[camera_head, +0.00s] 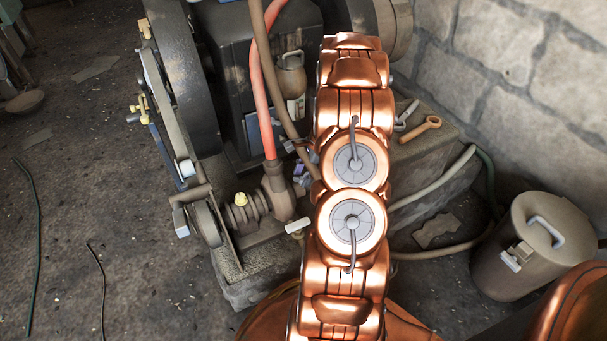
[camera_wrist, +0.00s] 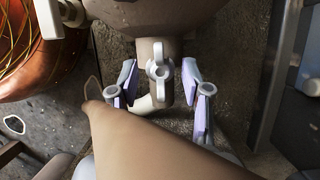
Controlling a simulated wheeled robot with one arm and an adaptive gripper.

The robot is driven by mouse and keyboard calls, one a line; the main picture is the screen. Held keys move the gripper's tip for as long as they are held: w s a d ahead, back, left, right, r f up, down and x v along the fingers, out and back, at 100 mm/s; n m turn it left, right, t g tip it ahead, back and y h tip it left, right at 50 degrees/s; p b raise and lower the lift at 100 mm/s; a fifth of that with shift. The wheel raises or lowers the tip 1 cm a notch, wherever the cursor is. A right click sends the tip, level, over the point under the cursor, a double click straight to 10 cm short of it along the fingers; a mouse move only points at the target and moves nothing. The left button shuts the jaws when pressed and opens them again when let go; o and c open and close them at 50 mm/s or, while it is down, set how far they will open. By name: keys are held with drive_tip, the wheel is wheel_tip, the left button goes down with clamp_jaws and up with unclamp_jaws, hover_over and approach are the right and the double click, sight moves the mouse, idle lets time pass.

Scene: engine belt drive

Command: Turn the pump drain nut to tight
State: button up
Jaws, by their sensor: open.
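The pump drain nut (camera_wrist: 160,70) is a grey wing nut with a round hub. It shows in the wrist view on a short stub under the round pump body (camera_wrist: 150,12). Its two wings point up and down in the picture. My gripper (camera_wrist: 159,84) is open, with one pale purple finger to the left of the nut and one to the right. Gaps show between both fingers and the nut, and I cannot tell the exact depth. In the head view my gripper (camera_head: 300,172) is partly hidden behind my copper arm, and I cannot make out the nut there.
A red hose (camera_head: 264,95) and a brown hose (camera_head: 283,105) run close to my gripper. A large belt wheel (camera_head: 185,75) stands at the left. An orange wrench (camera_head: 420,129) lies on the stone block. A lidded can (camera_head: 530,245) stands at the right.

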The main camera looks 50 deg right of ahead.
drive_tip(key=shift+r, duration=0.1)
drive_tip(key=v, duration=1.2)
idle(0.4)
